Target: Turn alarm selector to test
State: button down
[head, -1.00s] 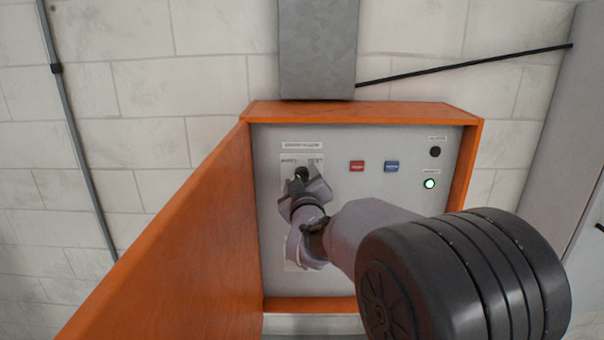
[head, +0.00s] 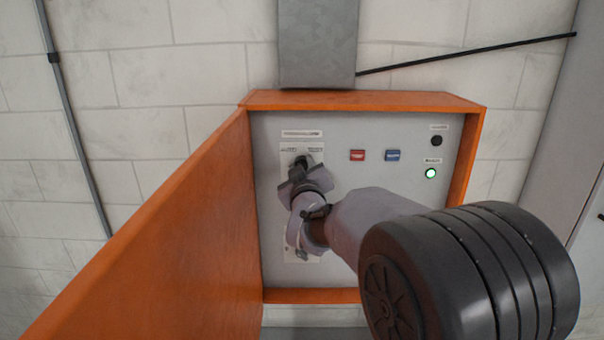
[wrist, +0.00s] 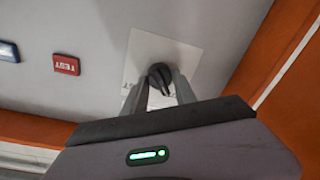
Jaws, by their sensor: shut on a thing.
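The upper black selector knob (head: 301,161) sits on a pale label plate (head: 288,150) at the upper left of the grey panel. Its lettering is too blurred to read in the head view. My gripper (head: 304,174) is at this knob, its body hiding the knob's lower part. In the wrist view, the two fingers of my gripper (wrist: 162,88) are closed on either side of the black knob (wrist: 159,74). The knob's grip ridge runs between the fingers. The fingers partly cover the plate's markings, so the pointed-to position cannot be told.
A red button (head: 357,155), blue button (head: 392,155), black round fitting (head: 436,141) and lit green lamp (head: 431,174) are to the right. A second plate (head: 290,250) lies below, mostly behind my arm. The orange cabinet door (head: 190,220) stands open at left.

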jog(key=m+b, duration=0.8)
jog(key=m, duration=0.1)
jog(key=m+h+b, duration=0.1)
jog(key=m+b, duration=0.7)
jog(key=shift+d+f+m+t, duration=0.1)
jog(key=shift+f+m+t, duration=0.05)
jog(key=shift+m+t, duration=0.25)
dwell(0.3)
jog(key=c, duration=1)
grip_release()
jog(key=shift+w, duration=0.1)
jog(key=s+f+b, duration=0.1)
jog(key=s, duration=1.6)
jog(key=shift+s+f, duration=0.15)
jog(key=shift+s, duration=0.1)
